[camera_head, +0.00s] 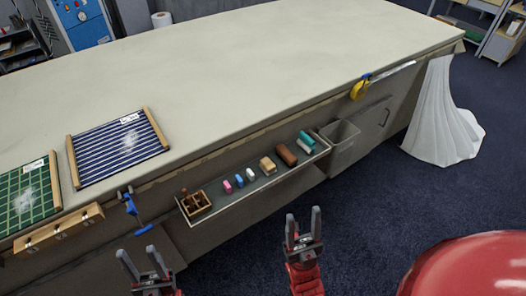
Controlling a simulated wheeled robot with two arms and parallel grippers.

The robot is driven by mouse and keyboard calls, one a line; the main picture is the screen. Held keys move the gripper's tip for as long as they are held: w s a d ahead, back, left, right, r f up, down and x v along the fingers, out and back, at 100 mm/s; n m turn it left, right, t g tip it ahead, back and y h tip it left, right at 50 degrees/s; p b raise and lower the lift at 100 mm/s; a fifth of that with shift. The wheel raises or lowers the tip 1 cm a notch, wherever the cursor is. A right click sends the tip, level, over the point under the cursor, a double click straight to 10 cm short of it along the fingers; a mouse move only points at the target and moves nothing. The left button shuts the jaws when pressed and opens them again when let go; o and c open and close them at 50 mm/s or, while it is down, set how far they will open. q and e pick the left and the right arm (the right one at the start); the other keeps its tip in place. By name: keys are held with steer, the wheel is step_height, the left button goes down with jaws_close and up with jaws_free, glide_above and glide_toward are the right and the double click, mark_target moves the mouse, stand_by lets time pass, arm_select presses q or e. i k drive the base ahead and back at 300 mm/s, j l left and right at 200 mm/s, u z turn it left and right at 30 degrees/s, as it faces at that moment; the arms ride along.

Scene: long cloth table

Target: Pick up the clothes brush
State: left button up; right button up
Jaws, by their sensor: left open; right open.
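A narrow grey shelf (225,205) on the table's front side carries a row of small items. Among them are a tan block (267,165) and a brown rounded block (286,154), side by side right of the row's middle. Either may be the clothes brush; they are too small to tell. My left gripper (138,251) is open and empty, in front of the table and left of the shelf. My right gripper (303,214) is open and empty, nearer me than the shelf, below the two blocks in the picture, and touches nothing.
The shelf also holds a wooden divided box (196,204), small coloured pieces (239,181) and a teal item (306,139). A grey bin (341,140) hangs right of it. Blue clamp (130,205) juts out at left. A red rounded object (470,270) stands at lower right.

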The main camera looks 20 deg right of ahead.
mark_target(286, 156)
steer(key=i+l+u, duration=0.1)
steer(key=l+u, duration=0.25)
steer(key=l, duration=0.6)
steer(key=l+u, duration=0.35)
steer(key=l, duration=2.65)
steer(key=i, duration=0.5)
